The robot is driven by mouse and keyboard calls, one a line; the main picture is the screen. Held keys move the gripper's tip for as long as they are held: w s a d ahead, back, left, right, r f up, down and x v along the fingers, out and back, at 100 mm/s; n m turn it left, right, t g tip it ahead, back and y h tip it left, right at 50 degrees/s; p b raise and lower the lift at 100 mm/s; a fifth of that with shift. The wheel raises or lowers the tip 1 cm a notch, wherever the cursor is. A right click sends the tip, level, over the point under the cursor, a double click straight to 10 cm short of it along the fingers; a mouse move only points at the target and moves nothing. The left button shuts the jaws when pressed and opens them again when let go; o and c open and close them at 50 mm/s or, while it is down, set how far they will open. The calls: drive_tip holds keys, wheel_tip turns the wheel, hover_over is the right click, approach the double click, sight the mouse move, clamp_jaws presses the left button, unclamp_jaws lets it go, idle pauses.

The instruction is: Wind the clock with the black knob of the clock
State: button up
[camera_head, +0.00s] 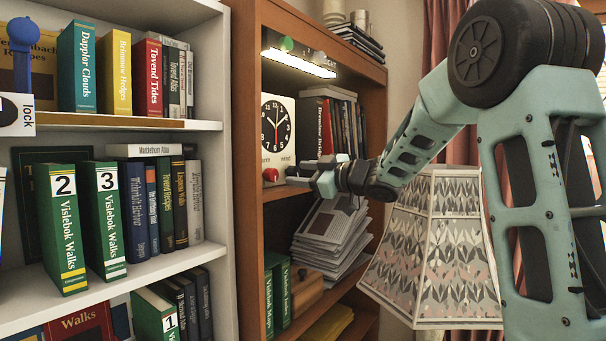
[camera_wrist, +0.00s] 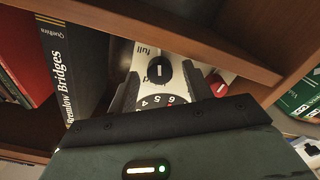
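The clock (camera_head: 265,150) is a white panel with a black dial, standing on a shelf of the brown bookcase. My gripper (camera_head: 296,174) is at the lower right of its face. In the wrist view, the black knob (camera_wrist: 158,72) with a white mark shows between the two spread fingers of my gripper (camera_wrist: 161,78). The fingers flank it; I cannot tell whether either touches it. A red knob (camera_wrist: 221,84) lies outside the right finger, and it also shows in the head view (camera_head: 270,174). In the head view the black knob is hidden by my gripper.
A shelf board (camera_wrist: 170,35) runs close beyond the clock in the wrist view. A dark book, Bramlow Bridges (camera_wrist: 62,75), stands left of the fingers there. Stacked papers (camera_head: 332,235) lie below my gripper, and a patterned lampshade (camera_head: 430,250) stands below my arm.

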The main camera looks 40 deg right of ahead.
drive_tip(key=b+v, duration=0.5)
drive_tip(key=v, duration=1.2)
drive_tip(key=shift+s+b, duration=0.2)
drive_tip(key=shift+b, duration=0.15)
drive_tip(key=shift+w, duration=0.1)
